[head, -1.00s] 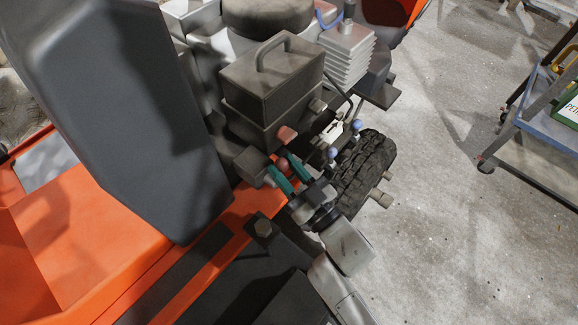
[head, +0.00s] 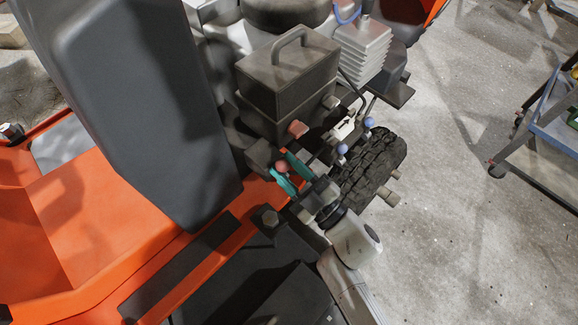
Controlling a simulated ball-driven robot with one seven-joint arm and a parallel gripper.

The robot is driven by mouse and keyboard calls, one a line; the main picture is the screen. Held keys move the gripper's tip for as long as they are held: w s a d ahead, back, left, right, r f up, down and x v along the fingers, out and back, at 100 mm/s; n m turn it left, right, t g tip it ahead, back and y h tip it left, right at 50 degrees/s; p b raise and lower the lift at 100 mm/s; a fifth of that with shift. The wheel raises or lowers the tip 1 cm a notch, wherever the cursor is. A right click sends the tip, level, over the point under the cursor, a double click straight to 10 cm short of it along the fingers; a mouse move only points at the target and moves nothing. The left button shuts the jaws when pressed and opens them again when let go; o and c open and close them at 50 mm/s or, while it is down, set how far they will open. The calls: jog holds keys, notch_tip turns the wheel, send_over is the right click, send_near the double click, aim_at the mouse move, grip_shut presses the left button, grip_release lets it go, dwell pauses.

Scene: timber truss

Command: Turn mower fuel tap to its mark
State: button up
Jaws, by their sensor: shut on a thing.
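A small red knob (head: 281,167) sits low on the side of the mower's engine, beside a dark block. I take it for the fuel tap, but its shape is mostly hidden. My gripper (head: 290,174) reaches it from the lower right. Its two teal fingers are on either side of the knob and shut on it. A white plate with a black arrow (head: 346,127) is up and to the right of the gripper. I cannot tell whether it is the tap's mark.
A black tyre (head: 370,168) is just right. The dark seat (head: 140,110) and orange body (head: 100,230) fill the left. Open concrete floor and a blue trolley (head: 540,130) are right.

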jog(key=shift+d+f, duration=0.15)
jog(key=shift+f, duration=0.1)
jog(key=o, duration=0.7)
jog(key=shift+o, duration=0.2)
jog(key=shift+r, duration=0.1)
jog(key=p+v, duration=0.1)
jog(key=v, duration=0.9)
jog(key=shift+s+d+p, duration=0.3)
jog(key=shift+p, duration=0.05)
